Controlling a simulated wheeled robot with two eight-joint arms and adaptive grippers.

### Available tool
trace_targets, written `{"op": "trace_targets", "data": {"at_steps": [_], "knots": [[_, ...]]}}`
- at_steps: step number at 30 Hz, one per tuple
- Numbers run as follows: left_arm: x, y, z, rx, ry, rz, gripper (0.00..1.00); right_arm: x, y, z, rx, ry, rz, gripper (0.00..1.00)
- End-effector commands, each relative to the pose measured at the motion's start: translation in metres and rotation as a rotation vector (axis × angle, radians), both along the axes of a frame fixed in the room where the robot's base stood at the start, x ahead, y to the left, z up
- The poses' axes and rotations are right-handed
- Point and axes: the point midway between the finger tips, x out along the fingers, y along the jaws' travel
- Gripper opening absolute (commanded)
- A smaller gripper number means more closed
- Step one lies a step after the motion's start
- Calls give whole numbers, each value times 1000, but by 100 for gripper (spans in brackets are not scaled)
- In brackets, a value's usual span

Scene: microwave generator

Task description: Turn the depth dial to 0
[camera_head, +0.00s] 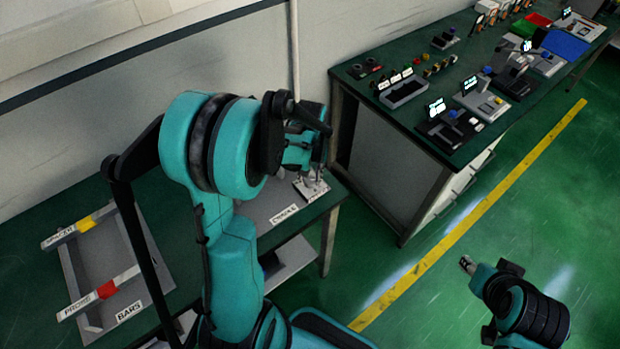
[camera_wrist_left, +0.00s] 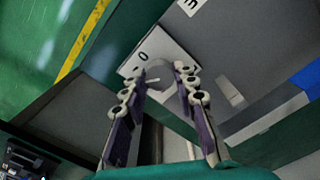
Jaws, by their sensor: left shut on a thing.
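My left gripper (camera_head: 310,172) reaches down from the left arm to a small light plate (camera_head: 315,192) at the right end of the near bench. In the left wrist view, its two fingers (camera_wrist_left: 161,74) stand on either side of a round grey dial (camera_wrist_left: 162,80) and are shut on it. The white plate (camera_wrist_left: 151,53) behind the dial carries a "0" and a dash, upper left of the dial. The dial's pointer direction is hard to tell. My right gripper (camera_head: 467,265) hangs over the floor at the lower right, away from the bench; its jaw opening is unclear.
A bar rack (camera_head: 97,250) labelled "BARS" lies on the near bench at left. A second green-topped bench (camera_head: 400,125) with several devices and a grey tray (camera_head: 404,92) stands at upper right. Green floor with a yellow line (camera_head: 480,210) is clear at right.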

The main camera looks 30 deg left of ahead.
Motion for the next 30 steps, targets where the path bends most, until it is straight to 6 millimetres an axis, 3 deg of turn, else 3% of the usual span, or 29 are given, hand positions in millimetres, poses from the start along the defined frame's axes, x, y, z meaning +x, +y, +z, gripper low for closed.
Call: {"op": "trace_targets", "data": {"at_steps": [18, 30], "knots": [[0, 0, -1, 0, 0, -581, 0, 0, 0, -13, 0, 0, 0, 40], [0, 0, 0, 0, 0, -865, 0, 0, 0, -17, 0, 0, 0, 40]]}}
